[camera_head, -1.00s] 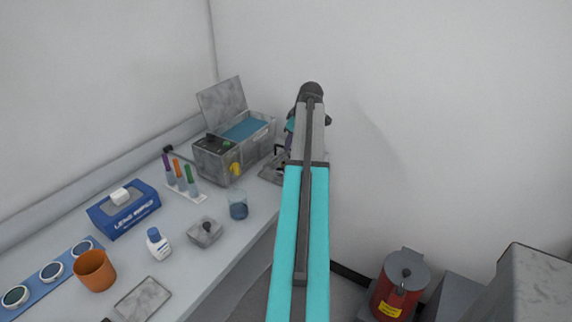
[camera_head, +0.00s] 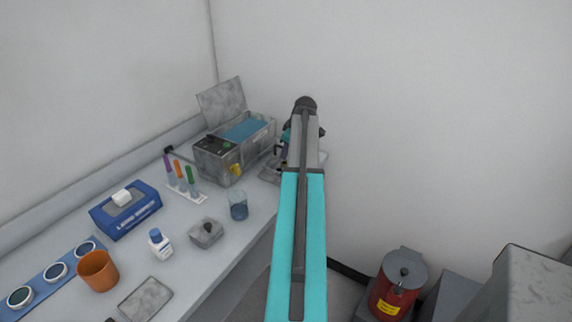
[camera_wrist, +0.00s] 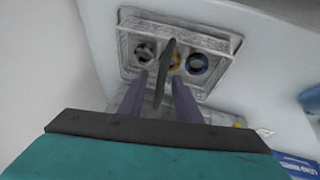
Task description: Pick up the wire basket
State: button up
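The wire basket (camera_wrist: 125,42) is a pale grey mesh tray in the wrist view, with round pieces in it, one of them yellowish and one blue-rimmed. A dark upright handle (camera_wrist: 163,75) rises from its middle toward the camera. My gripper (camera_wrist: 160,86) has two purple fingers, set apart, with the handle showing between them. I cannot tell whether they touch it. In the head view, a grey piece of the basket (camera_head: 270,173) shows at the bench's far end. My arm hides most of it and my fingertips.
An open-lidded bath with blue liquid (camera_head: 245,130) stands left of the basket. A tube rack (camera_head: 187,190), glass beaker (camera_head: 238,206), grey block (camera_head: 206,234), white bottle (camera_head: 160,244), and orange cup (camera_head: 98,271) share the bench. A red can (camera_head: 394,292) stands lower right.

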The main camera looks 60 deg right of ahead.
jog(key=shift+c, duration=0.4)
grip_shut()
jog(key=shift+r, duration=0.15)
jog(key=shift+r+b, duration=0.65)
jog(key=shift+r, duration=0.95)
jog(key=s+a+b, duration=0.2)
jog(key=s+a, duration=0.2)
jog(key=s, duration=0.2)
jog(key=s+a+r+b, duration=0.1)
jog(key=s+a, duration=0.3)
jog(key=s, duration=0.3)
jog(key=shift+s+a+r+b, duration=0.15)
jog(key=shift+a+r+b, duration=0.15)
jog(key=shift+a+b, duration=0.1)
